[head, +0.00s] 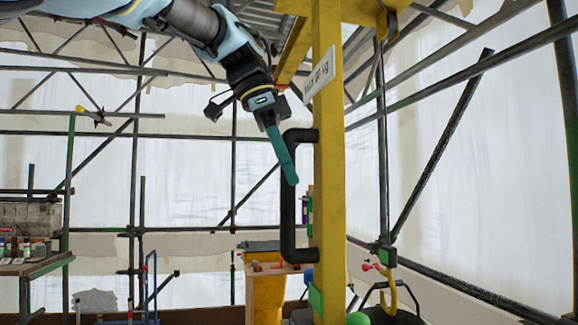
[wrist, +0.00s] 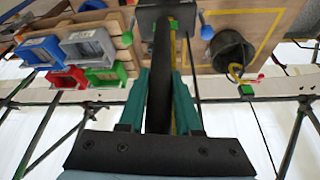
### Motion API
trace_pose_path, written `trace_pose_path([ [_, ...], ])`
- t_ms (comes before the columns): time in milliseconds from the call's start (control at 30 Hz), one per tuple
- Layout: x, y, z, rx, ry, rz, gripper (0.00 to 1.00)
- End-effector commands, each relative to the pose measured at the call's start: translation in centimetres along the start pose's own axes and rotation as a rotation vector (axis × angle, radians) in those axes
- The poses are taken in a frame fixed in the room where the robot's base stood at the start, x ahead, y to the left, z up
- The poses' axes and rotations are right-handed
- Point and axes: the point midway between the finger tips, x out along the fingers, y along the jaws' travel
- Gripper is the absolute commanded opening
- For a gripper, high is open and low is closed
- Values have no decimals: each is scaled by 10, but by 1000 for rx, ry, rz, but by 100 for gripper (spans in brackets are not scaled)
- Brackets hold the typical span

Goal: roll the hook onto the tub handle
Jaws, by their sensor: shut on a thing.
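My gripper (head: 290,180) has teal fingers shut on the black bar handle (head: 287,215) of a yellow post. In the wrist view the bar (wrist: 160,85) runs between the two fingers (wrist: 160,100). The yellow hook (head: 394,296) hangs low at the right of the post, and it also shows in the wrist view (wrist: 236,73). The black tub (wrist: 232,47) is below it. The tub's dark handle (head: 369,293) arches beside the hook in the head view. I cannot tell whether hook and handle touch.
The yellow post (head: 330,190) carries a weight-limit sign (head: 323,75). Red, blue and green bins (wrist: 90,43) stand near a pallet in the wrist view. A workbench (head: 35,265) is at the far left. Scaffold tubes and white sheeting surround the place.

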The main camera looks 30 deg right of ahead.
Motion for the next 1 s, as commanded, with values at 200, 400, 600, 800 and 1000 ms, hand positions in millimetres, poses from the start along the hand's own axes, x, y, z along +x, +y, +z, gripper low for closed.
trace_pose_path([
  [200, 0, 1, -1, 2, 1, 0, 36],
  [400, 0, 1, 0, 2, 1, 0, 58],
  [600, 0, 0, 0, 1, 0, 0, 62],
  [800, -7, 0, 0, 1, 1, -2, 62],
  [1000, -40, -1, 0, 1, 1, -4, 62],
])
